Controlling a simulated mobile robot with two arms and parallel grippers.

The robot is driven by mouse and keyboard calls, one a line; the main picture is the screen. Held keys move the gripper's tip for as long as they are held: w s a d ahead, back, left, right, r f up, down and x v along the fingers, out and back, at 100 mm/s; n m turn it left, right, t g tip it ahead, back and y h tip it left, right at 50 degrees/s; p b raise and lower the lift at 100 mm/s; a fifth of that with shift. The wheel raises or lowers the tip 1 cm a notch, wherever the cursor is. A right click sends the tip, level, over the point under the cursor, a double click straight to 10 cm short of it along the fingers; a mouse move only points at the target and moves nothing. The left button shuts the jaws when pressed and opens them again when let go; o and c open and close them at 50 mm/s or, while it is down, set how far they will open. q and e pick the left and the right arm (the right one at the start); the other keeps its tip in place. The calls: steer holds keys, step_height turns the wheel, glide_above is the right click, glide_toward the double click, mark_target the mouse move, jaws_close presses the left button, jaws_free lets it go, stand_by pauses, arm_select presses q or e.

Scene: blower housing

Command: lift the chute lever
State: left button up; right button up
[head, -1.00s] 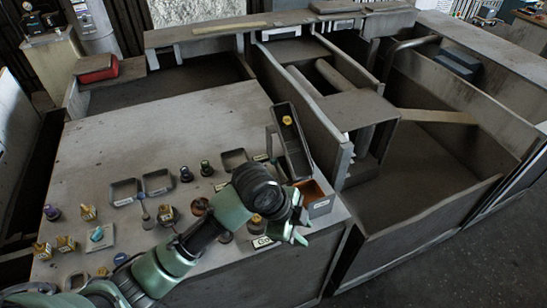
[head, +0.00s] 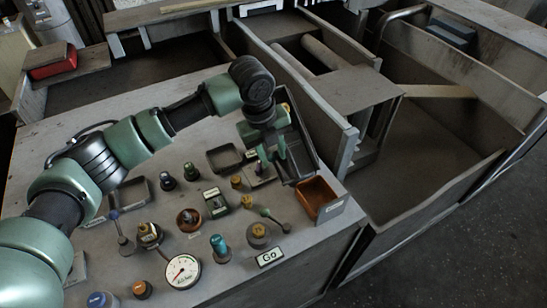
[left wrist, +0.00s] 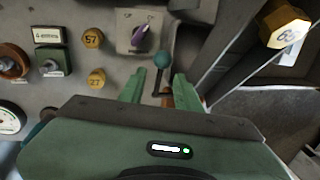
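In the left wrist view a lever with a teal ball knob (left wrist: 161,60) stands on the panel, its thin dark stem running down between my fingers. I take it for the chute lever, though no label on it is readable. My left gripper (left wrist: 159,75) is open, with one green finger on each side of the stem and the ball near the tips. Contact cannot be told. In the head view my left gripper (head: 272,158) points down beside the dark chute tray (head: 300,140) and hides this lever. My right gripper is not in view.
A switch with a purple knob (left wrist: 142,37) is close to the fingers. An orange bin (head: 316,193) stands at the panel's right edge. Another ball-topped lever (head: 266,213) is near the Go sign (head: 270,257). A gauge (head: 183,271) and several knobs crowd the panel.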

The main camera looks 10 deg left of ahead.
mark_target(274, 163)
arm_select(q)
step_height(274, 163, down, 2)
steer(key=shift+w+d+f, duration=0.15)
steer(key=shift+w+f, duration=0.1)
steer(key=shift+f, duration=0.4)
jaws_close()
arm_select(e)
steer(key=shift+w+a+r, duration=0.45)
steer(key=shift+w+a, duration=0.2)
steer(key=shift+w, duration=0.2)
arm_select(q)
steer(key=shift+r, duration=0.1)
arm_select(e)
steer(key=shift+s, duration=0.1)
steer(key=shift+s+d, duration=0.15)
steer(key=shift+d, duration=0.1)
